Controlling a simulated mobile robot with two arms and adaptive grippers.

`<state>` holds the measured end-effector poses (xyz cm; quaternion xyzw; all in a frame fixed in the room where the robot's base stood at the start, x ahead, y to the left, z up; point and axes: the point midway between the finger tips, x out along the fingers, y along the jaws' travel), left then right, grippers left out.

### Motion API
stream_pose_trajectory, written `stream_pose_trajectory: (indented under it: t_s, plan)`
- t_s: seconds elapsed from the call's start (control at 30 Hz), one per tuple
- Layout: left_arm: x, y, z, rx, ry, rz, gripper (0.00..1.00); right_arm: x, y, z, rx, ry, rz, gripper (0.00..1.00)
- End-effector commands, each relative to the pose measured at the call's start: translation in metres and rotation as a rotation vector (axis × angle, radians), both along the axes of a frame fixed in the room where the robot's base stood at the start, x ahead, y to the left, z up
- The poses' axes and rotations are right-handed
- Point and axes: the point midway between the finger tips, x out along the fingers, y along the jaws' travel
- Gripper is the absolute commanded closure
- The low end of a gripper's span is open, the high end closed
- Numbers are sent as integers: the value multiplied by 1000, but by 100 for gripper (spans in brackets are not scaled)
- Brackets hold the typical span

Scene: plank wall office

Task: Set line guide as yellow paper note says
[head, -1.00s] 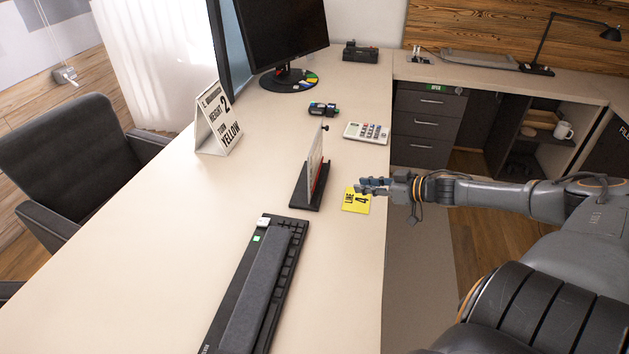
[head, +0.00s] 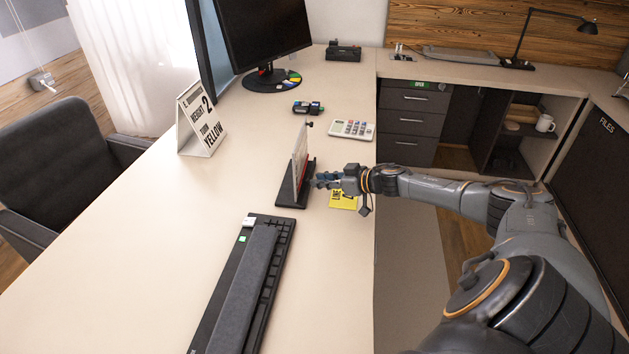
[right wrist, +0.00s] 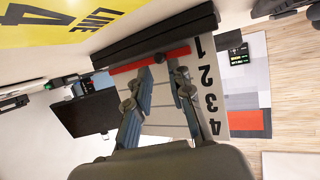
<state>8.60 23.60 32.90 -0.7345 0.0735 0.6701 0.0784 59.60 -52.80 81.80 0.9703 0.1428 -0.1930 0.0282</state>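The line guide, an upright white panel on a dark base (head: 291,196), stands on the desk. The right wrist view shows its panel with numbers 1 to 4 (right wrist: 207,88) and a red bar (right wrist: 150,62) near the 1, close to the dark base (right wrist: 155,36). The yellow note (head: 343,201) lies beside it, partly hidden by my right gripper; earlier it reads "LINE 4", and it also shows in the right wrist view (right wrist: 50,22). My right gripper (head: 318,180) is beside the panel, fingers apart (right wrist: 160,68), tips near the red bar; contact is unclear. My left gripper is out of view.
A keyboard with a dark wrist rest (head: 247,290) lies in front of the guide. A calculator (head: 352,129), a small dark device (head: 308,107), a monitor (head: 265,35) and a white sign (head: 201,121) stand behind. The left part of the desk is clear.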

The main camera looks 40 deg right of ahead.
Motion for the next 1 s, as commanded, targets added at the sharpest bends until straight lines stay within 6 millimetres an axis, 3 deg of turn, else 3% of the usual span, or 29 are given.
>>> stream_pose_trajectory:
  t_s: [0.27, 0.6, 0.73, 1.0]
  plan:
    - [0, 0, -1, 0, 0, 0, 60, 24, 7, -9, 0, -2, -1, 79]
    - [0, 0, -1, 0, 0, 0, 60, 26, 8, -11, 0, 0, 0, 79]
    - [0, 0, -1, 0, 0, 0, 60, 26, 8, -11, 0, 0, 0, 100]
    - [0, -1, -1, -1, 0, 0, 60, 26, 7, -10, 0, 0, -1, 100]
